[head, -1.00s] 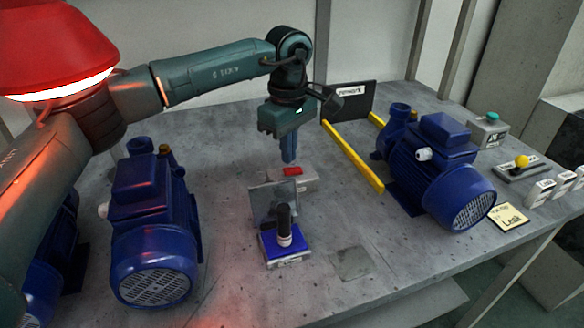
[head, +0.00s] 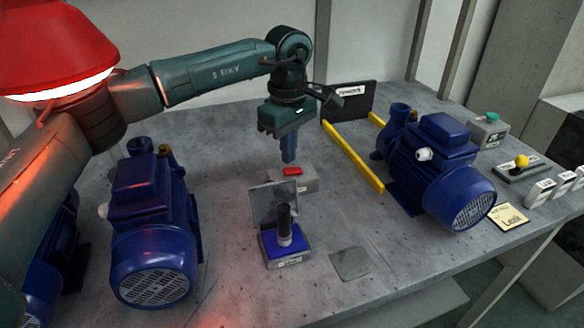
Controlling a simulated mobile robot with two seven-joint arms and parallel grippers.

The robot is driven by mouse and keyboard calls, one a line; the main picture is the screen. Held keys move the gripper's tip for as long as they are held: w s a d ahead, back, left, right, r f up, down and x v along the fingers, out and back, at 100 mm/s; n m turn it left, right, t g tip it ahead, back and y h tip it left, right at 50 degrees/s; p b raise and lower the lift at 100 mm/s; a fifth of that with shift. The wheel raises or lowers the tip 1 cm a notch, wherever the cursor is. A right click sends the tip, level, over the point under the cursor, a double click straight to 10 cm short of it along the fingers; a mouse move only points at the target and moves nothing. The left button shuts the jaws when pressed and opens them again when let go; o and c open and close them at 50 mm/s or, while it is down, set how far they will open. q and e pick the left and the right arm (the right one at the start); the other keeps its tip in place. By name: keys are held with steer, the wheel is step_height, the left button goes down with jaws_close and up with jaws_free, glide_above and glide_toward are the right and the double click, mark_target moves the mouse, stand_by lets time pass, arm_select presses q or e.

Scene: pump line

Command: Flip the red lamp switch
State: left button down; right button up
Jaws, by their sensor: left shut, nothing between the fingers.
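The red switch (head: 292,171) sits on top of a small grey box (head: 308,184) near the middle of the table. My left gripper (head: 288,160) points straight down, shut and empty, with its fingertips just above or behind the red switch; I cannot tell whether they touch it. A red lamp (head: 55,45) with a glowing white rim shows at the top left, in front of my left arm. My right gripper is not in view.
A blue-based box (head: 284,258) with a black lever and a clear raised cover stands in front of the switch. Blue pumps stand left (head: 150,240) and right (head: 440,175). Yellow rails (head: 352,155) lie right of the switch. A grey plate (head: 350,263) lies at front.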

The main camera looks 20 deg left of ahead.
mark_target(289, 170)
arm_select(q)
steer(key=shift+f+b, duration=0.65)
steer(key=shift+f, duration=0.7)
stand_by(0.6)
steer(key=shift+r+p, duration=2.75)
steer(key=shift+r, duration=0.85)
steer(key=shift+f, duration=0.1)
